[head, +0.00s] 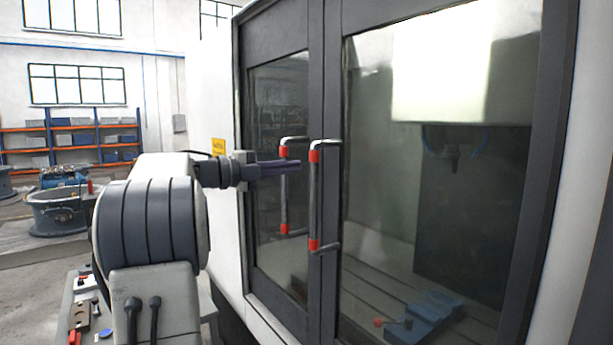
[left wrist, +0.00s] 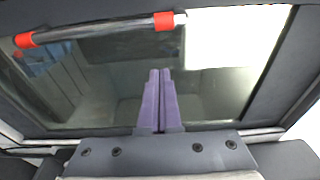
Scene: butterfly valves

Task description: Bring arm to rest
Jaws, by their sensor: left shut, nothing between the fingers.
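My left arm comes in from the left in the head view. Its gripper (head: 281,168) has purple fingers, shut and empty, pointing right in front of the left door's window. The fingertips look close to the left door handle (head: 284,190); whether they touch it I cannot tell. In the left wrist view the two purple fingers (left wrist: 160,98) lie side by side with nothing between them. A metal handle with red ends (left wrist: 95,31) crosses the top of that view, apart from the fingers. My right gripper is not in view.
The grey machine has two windowed doors, both looking closed, and a second handle (head: 315,195) on the right door. A blue vise (head: 425,318) shows inside through the glass. Orange shelving (head: 70,135) and a large grey valve (head: 57,212) stand at the left back.

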